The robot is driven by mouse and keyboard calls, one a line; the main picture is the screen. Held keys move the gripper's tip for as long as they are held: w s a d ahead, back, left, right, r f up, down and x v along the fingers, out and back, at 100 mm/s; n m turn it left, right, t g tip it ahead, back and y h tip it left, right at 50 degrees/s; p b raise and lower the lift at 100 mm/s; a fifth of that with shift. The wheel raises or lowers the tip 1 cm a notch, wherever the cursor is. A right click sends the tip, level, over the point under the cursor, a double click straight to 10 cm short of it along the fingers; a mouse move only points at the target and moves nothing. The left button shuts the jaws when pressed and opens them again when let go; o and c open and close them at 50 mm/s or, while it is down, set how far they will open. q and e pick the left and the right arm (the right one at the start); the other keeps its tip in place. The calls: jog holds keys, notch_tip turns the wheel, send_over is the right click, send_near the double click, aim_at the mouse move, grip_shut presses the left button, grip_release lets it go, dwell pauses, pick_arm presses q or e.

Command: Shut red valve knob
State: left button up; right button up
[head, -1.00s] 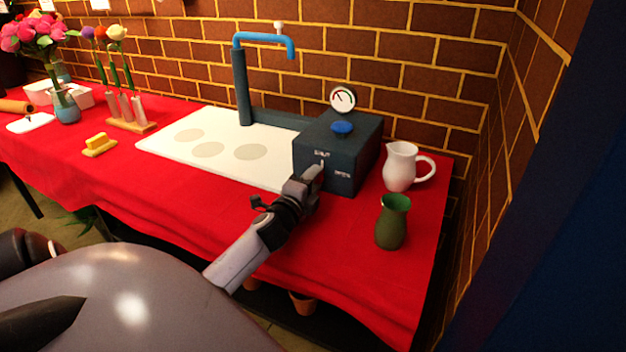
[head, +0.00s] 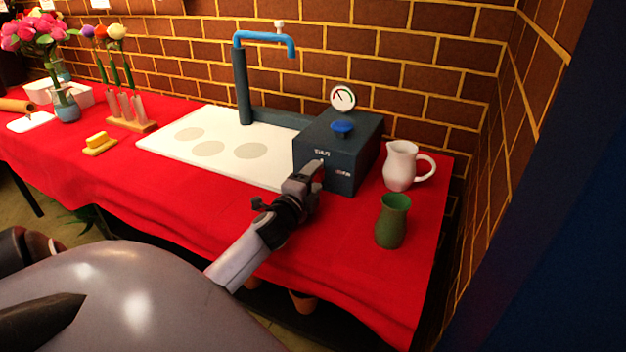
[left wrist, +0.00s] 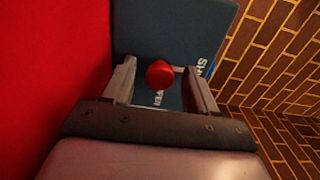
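The red valve knob (left wrist: 160,74) shows in the left wrist view, on the front of the dark blue valve box (left wrist: 185,30). My left gripper (left wrist: 162,82) is open, with one finger on each side of the knob and gaps visible between. In the head view my left gripper (head: 315,172) is at the front face of the valve box (head: 345,150) and hides the knob. White lettering on that face reads SHUT above the gripper, with a second label lower right. My right gripper is not in view.
A blue knob (head: 342,128) and a round gauge (head: 343,97) are on the box. A white jug (head: 400,168) and a green vase (head: 392,222) stand to its right. A white board (head: 215,148) lies left of the box on the red cloth.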

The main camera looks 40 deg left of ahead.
pick_arm(q)
jog(key=shift+v, duration=3.6)
jog(key=shift+r, duration=0.1)
